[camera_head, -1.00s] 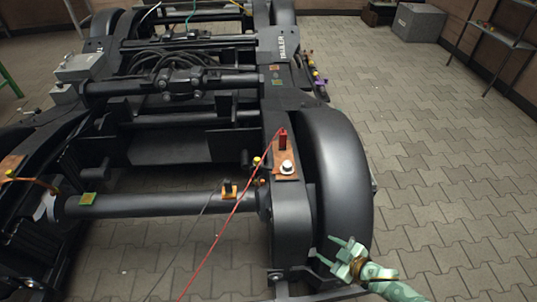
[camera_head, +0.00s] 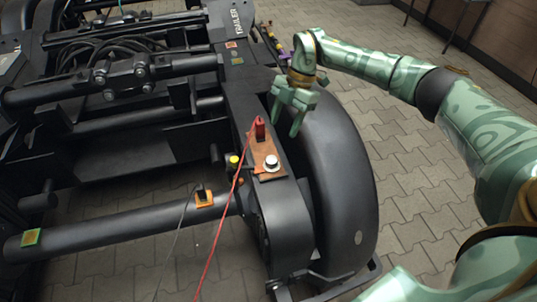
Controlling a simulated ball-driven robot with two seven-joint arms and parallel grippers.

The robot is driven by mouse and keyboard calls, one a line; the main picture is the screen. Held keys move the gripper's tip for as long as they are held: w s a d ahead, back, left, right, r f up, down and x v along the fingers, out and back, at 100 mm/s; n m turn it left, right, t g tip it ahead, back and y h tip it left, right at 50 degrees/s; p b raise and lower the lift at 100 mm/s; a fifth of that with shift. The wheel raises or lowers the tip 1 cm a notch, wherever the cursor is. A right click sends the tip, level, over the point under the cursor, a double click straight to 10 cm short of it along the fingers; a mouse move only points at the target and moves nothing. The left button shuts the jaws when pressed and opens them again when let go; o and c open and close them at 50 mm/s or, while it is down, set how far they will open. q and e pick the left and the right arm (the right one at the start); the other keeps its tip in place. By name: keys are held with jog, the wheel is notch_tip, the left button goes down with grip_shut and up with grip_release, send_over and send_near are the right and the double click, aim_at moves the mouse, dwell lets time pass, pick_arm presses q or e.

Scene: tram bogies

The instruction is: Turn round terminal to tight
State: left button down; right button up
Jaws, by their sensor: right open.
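The round terminal (camera_head: 271,163) is a silver knob on a copper-brown plate (camera_head: 265,146) on top of the bogie frame. A red plug (camera_head: 259,128) with a red cable stands on the same plate, just behind the terminal. My right gripper (camera_head: 285,128) is green, open and empty, with its fingers pointing down. It is above and behind the plate, close to the wheel's top, apart from the terminal. My left gripper is not in view.
The black wheel (camera_head: 330,165) lies right of the plate. A red cable (camera_head: 222,232) runs down to the front. A yellow-capped part (camera_head: 234,161) and an orange block with a black plug (camera_head: 204,197) are at left. Paved floor (camera_head: 420,190) is clear at right.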

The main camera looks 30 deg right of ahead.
aim_at(272, 159)
jog(key=b+x, duration=0.3)
jog(key=x, duration=0.7)
jog(key=shift+a+f, duration=0.3)
jog(key=shift+f, duration=0.25)
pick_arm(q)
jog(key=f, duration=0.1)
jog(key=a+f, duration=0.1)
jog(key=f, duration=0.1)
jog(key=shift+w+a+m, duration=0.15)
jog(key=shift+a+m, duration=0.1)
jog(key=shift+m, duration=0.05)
pick_arm(e)
jog(key=c, duration=1)
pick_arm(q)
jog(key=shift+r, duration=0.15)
pick_arm(e)
jog(key=shift+r, duration=0.1)
